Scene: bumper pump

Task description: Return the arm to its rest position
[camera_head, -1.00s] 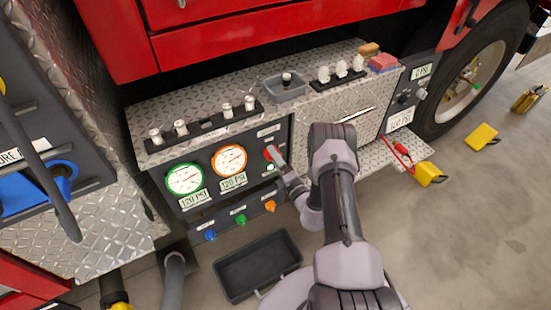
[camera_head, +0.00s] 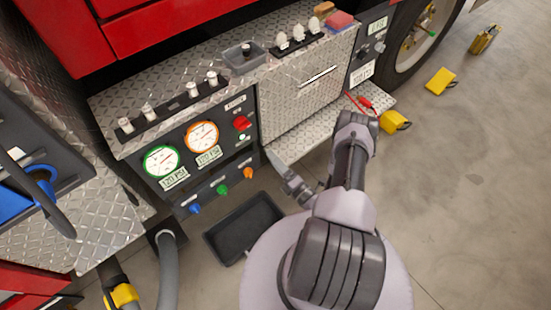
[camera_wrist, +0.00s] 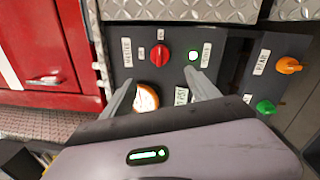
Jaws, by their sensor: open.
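My gripper (camera_head: 277,165) is at the end of my folded arm, in front of the pump panel (camera_head: 180,140) and to the right of its gauges. In the wrist view my gripper (camera_wrist: 165,90) shows two grey fingers spread apart with nothing held between them. The fingers appear clear of the panel.
A black tray (camera_head: 210,240) lies on the floor below the panel. The concrete floor at right is mostly open.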

